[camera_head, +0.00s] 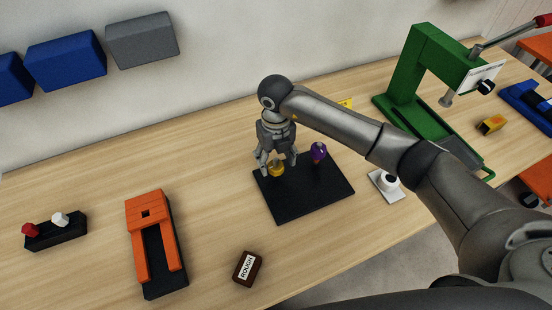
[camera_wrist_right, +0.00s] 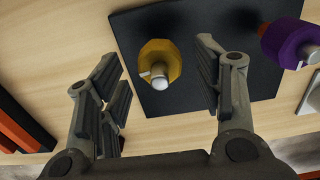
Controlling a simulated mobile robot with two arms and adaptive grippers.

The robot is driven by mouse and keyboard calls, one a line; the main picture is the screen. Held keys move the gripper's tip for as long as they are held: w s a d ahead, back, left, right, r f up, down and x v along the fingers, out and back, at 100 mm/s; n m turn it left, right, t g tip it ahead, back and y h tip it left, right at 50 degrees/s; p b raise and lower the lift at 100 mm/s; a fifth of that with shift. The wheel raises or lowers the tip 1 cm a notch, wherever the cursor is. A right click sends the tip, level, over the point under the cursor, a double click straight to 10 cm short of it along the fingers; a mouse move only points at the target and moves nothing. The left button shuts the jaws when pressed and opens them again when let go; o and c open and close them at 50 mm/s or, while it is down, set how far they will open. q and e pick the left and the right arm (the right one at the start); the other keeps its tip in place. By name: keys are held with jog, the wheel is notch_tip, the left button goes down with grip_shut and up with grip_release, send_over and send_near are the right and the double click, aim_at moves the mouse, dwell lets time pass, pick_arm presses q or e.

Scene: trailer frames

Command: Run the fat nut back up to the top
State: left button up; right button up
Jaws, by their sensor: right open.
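A fat yellow nut (camera_head: 276,170) sits around a post on a black base plate (camera_head: 300,205). In the right wrist view the yellow nut (camera_wrist_right: 168,62) shows from above, with the pale post tip (camera_wrist_right: 158,76) sticking out of it. A purple nut (camera_head: 319,152) is on a second post to its right, and it also shows in the right wrist view (camera_wrist_right: 284,42). My right gripper (camera_head: 276,168) is open above the yellow nut, its fingers on either side and apart from it in the wrist view (camera_wrist_right: 165,90). The nut's height on its post is hard to tell. My left gripper is out of view.
An orange and black vise (camera_head: 150,215) and a black block with red and white knobs (camera_head: 55,232) are at left. A brown block marked ROUGH (camera_head: 247,268) lies in front. A green press (camera_head: 405,75) stands at back right. A white plate with a round part (camera_head: 388,187) lies right of the base plate.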

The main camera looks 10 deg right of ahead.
aim_at(276, 168)
jog(key=shift+f, duration=1.15)
jog(key=c, duration=1)
jog(key=shift+f, duration=0.1)
jog(key=shift+f+n+b, duration=0.1)
jog(key=shift+n+b, duration=0.6)
jog(key=shift+b, duration=0.2)
jog(key=n+b, duration=0.9)
jog(key=b, duration=0.3)
jog(key=shift+a+f+b, duration=0.1)
jog(key=shift+b, duration=0.2)
jog(key=shift+s+r+n+b, duration=0.1)
jog(key=shift+n+b, duration=0.75)
jog(key=shift+n, duration=0.1)
jog(key=shift+s+r+n+b, duration=0.1)
jog(key=shift+n+b, duration=0.7)
jog(key=shift+n, duration=0.15)
